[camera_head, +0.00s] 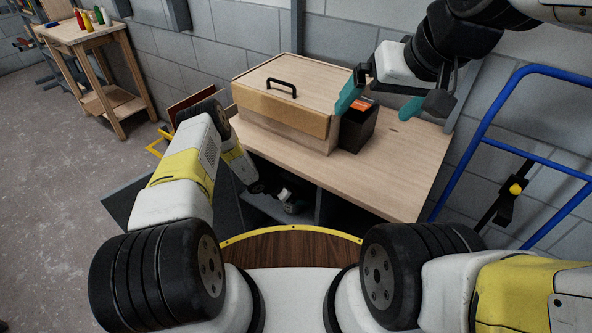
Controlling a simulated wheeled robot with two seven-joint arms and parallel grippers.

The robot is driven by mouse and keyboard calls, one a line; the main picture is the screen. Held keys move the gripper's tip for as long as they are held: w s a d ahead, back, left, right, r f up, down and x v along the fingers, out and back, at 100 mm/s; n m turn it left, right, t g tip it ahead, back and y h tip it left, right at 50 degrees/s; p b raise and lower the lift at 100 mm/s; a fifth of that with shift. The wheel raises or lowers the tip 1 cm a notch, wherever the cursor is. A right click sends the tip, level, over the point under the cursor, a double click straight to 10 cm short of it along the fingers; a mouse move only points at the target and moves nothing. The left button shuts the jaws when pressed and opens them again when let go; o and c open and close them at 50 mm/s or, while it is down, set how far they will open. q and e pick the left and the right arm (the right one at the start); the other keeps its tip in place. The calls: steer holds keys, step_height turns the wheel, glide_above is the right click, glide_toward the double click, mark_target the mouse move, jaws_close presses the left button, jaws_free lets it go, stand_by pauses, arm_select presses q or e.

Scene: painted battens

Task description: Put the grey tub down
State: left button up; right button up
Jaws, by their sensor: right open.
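I cannot make out a grey tub for certain in the head view. My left arm bends down in front of the wooden bench, and my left gripper (290,203) is low in the dark opening under the bench top. It is small and shadowed there, so its jaws and anything in them cannot be told. My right gripper (381,101) is open above the bench, its teal fingertips apart with nothing seen between them. It hangs over a black box with an orange label (358,125).
A wooden box with a black-handled lid (285,95) stands on the bench top (400,165) beside the black box. The bench's right part is clear. A blue tubular frame (500,100) stands at the right. A small wooden table (88,40) with coloured bottles is at the far left.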

arm_select(q)
steer(key=shift+r, duration=0.15)
steer(key=v, duration=0.7)
steer(key=shift+s+a+r, duration=0.1)
steer(key=shift+a+r, duration=0.05)
steer(key=shift+r, duration=0.05)
steer(key=shift+a, duration=0.15)
